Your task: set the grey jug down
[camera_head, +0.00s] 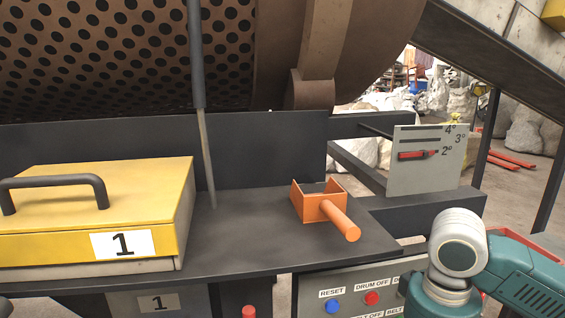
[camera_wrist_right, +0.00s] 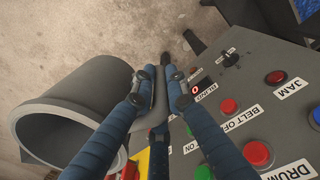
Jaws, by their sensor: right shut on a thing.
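In the right wrist view the grey jug (camera_wrist_right: 92,98) is a wide grey cylinder, its open mouth towards the lower left. My right gripper (camera_wrist_right: 157,78), with blue fingers, is shut on the jug's handle. The jug hangs beside the control panel, with concrete floor behind it; I see no surface touching it. In the head view my right arm comes in at the lower right, but its gripper and the jug are out of view. My left gripper shows in neither view.
A dark shelf (camera_head: 245,235) carries an orange scoop (camera_head: 322,205) and a yellow-lidded box (camera_head: 100,205) marked 1. Bare shelf lies between them. A grey rod (camera_head: 197,60) rises from it. The control panel (camera_wrist_right: 247,75) with several buttons is close to my right gripper.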

